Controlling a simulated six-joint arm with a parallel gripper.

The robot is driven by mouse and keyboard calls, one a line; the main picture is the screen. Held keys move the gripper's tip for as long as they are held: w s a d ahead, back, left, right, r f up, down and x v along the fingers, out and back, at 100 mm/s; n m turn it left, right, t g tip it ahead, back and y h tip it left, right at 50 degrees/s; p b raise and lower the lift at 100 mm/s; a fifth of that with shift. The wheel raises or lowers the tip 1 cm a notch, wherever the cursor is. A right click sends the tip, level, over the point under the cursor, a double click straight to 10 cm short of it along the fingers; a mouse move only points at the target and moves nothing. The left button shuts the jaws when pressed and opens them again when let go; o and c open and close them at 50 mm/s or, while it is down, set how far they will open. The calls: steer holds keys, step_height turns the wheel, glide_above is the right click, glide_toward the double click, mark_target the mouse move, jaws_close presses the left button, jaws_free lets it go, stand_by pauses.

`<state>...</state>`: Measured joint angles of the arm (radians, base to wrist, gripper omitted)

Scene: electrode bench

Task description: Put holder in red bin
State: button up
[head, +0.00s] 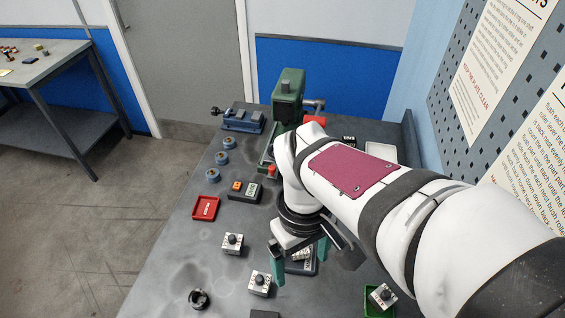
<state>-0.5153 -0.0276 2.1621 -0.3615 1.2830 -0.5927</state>
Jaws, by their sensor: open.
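Silver block-shaped holders with black knobs stand on the bench: one (232,244) just below the red bin and another (260,284) nearer the front. A third holder (383,296) sits tilted in a green bin (372,312). My gripper (300,262) points down with its teal fingers open. Another silver block (302,254) shows between the fingers on a dark plate, partly hidden; I cannot tell if they touch it.
A green press (288,98) and a blue vise (242,120) stand at the back. A control box (244,191) is right of the red bin. A black ring-shaped part (199,299) lies front left.

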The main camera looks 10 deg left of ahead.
mark_target(257, 277)
steer(key=w+a+f+n+h, duration=0.15)
steer(key=a+f+n, duration=0.35)
steer(key=a+n, duration=0.5)
steer(key=shift+m+t, duration=0.4)
steer(key=shift+m, duration=0.1)
steer(key=f, duration=0.5)
steer(key=d+f, duration=0.1)
steer(key=f, duration=0.9)
steer(key=shift+w+d, duration=0.1)
steer(key=shift+d, duration=0.05)
steer(key=shift+r, duration=0.1)
jaws_close()
